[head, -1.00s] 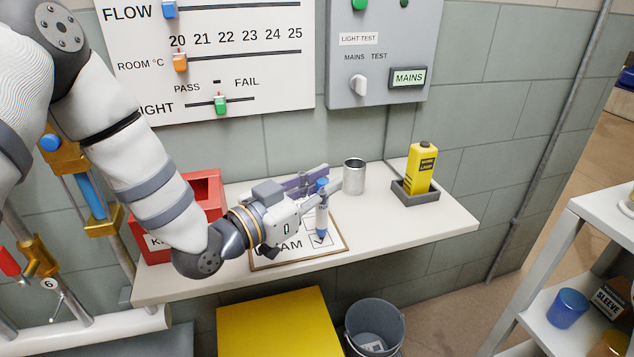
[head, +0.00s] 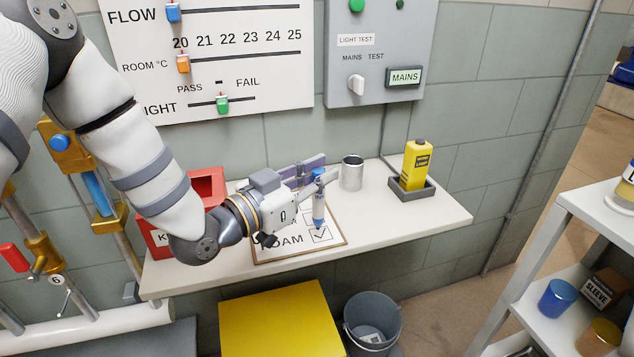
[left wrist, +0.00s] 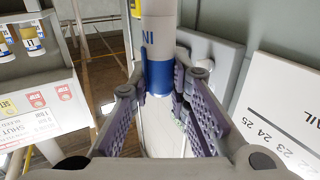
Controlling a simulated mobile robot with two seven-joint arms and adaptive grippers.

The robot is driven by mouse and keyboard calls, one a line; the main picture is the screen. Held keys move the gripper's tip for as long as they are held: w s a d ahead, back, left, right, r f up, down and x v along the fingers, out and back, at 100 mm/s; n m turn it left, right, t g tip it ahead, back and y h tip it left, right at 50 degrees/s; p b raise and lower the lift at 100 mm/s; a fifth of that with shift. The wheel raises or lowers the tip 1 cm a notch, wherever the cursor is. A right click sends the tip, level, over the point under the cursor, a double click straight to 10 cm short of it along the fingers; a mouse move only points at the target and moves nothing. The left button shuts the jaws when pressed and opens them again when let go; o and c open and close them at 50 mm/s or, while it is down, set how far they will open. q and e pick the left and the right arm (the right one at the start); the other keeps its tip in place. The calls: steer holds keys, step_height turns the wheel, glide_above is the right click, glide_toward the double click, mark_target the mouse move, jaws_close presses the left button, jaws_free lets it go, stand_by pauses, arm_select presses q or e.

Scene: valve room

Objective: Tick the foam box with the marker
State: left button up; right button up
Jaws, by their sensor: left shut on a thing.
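My left gripper (head: 310,187) is shut on a blue and white marker (head: 319,203), which it holds upright with the tip down over the board. In the left wrist view the marker (left wrist: 158,60) stands between the two finger pads. The checklist board (head: 275,254) lies on the shelf, partly hidden under my gripper. Its FOAM line shows with a box (head: 320,235) beside it, and a black tick is in that box. The marker tip is just above the box; I cannot tell whether it touches. My right gripper is out of view.
A red box (head: 207,188) is at the left. The shelf's right front (head: 400,225) is clear.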

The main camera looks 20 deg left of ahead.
arm_select(q)
steer(key=shift+r, duration=3)
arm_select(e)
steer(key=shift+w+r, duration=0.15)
